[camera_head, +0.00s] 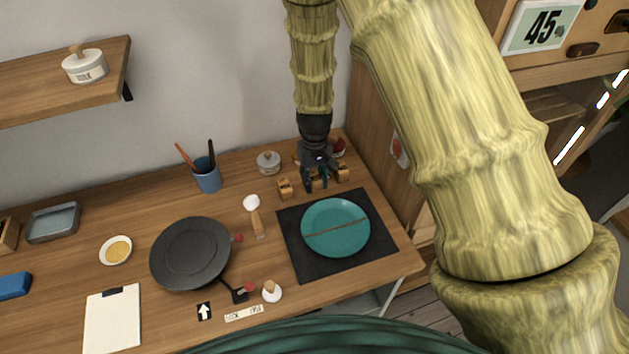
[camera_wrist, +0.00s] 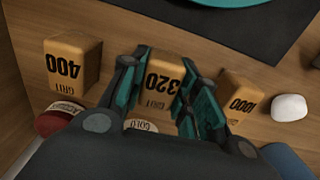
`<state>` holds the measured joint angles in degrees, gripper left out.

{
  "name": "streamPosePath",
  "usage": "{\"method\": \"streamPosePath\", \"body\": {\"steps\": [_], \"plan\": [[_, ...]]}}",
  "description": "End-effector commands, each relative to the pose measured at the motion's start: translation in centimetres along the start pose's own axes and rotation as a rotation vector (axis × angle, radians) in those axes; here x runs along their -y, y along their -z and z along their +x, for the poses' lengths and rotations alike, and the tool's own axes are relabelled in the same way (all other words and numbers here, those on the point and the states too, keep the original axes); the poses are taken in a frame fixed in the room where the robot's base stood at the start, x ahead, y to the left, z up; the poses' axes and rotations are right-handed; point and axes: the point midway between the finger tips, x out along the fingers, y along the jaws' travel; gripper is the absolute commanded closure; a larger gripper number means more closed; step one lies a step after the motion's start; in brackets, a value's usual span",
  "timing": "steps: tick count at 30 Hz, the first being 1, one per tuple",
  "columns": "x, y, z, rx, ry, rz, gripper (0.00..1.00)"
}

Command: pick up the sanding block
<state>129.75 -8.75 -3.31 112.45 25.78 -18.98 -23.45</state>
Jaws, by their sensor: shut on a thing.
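Three tan sanding blocks stand in a row behind the black mat. In the wrist view they read GRIT 400 (camera_wrist: 72,66), GRIT 320 (camera_wrist: 163,78) and 1000 (camera_wrist: 240,97). My gripper (camera_wrist: 157,72) has its teal-padded fingers on both sides of the middle 320 block and is shut on it. In the head view my gripper (camera_head: 316,184) reaches down over the row, partly hiding the 320 block. The 1000 block (camera_head: 284,189) is left of it and the 400 block (camera_head: 343,173) right. I cannot tell whether the held block touches the table.
A teal plate (camera_head: 335,222) with a brown seam lies on the black mat (camera_head: 311,267) in front of the blocks. A blue cup (camera_head: 207,178) and a dark pan (camera_head: 190,252) are further left.

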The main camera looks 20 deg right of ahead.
Motion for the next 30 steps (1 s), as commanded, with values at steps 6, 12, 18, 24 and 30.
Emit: {"method": "streamPosePath", "body": {"steps": [6,12,18,24,30], "plan": [[0.0,0.0,0.0,0.000,0.000,0.000,0.91],[0.0,0.0,-0.5,-0.001,0.000,0.000,0.91],[0.0,0.1,-2.1,-0.003,0.000,0.000,0.91],[0.8,-1.6,-3.4,0.001,0.001,-0.001,0.91],[2.8,-5.5,-3.8,0.001,0.000,-0.002,0.91]]}}
